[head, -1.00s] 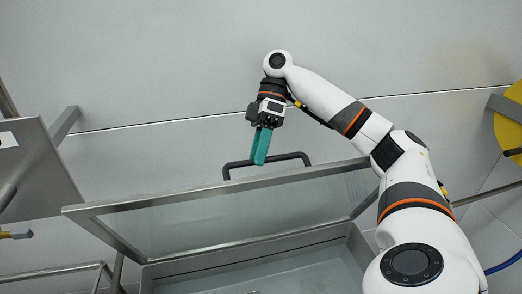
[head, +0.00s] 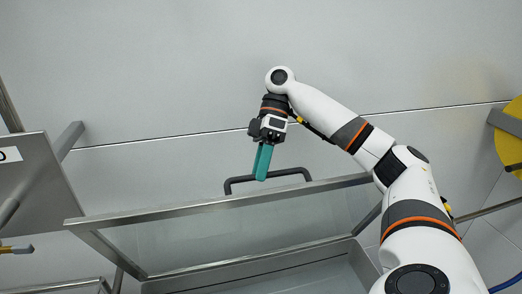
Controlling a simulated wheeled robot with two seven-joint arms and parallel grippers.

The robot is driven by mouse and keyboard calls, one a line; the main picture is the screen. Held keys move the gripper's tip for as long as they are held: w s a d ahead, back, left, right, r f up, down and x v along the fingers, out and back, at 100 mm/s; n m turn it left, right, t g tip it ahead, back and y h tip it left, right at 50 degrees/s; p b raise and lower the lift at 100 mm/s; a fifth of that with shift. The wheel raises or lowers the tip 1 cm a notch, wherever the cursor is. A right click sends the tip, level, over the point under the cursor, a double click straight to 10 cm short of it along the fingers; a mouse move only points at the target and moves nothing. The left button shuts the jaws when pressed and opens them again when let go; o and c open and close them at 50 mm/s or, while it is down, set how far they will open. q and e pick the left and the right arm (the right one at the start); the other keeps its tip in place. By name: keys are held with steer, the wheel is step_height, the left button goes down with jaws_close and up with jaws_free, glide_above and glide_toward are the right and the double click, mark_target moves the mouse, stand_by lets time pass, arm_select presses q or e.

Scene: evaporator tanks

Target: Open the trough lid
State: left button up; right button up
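The trough lid, a clear panel in a metal frame (head: 210,208), stands raised and tilted above the trough (head: 270,264). A dark bar handle (head: 290,173) sits on the lid's upper edge. My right gripper (head: 262,176) has teal fingers that point down and overlap the left part of the handle. The fingers show edge-on as one block, so I cannot tell whether they are open, shut, or closed around the bar. My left gripper is not in view.
A metal panel with a white label (head: 8,155) stands at the left, with a brass-coloured fitting (head: 14,249) below it. A yellow disc (head: 510,137) is at the right edge. The grey wall (head: 150,60) behind is bare.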

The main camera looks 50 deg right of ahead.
step_height(320, 180, up, 10)
stand_by(0.8)
steer(key=shift+f, duration=0.1)
stand_by(0.5)
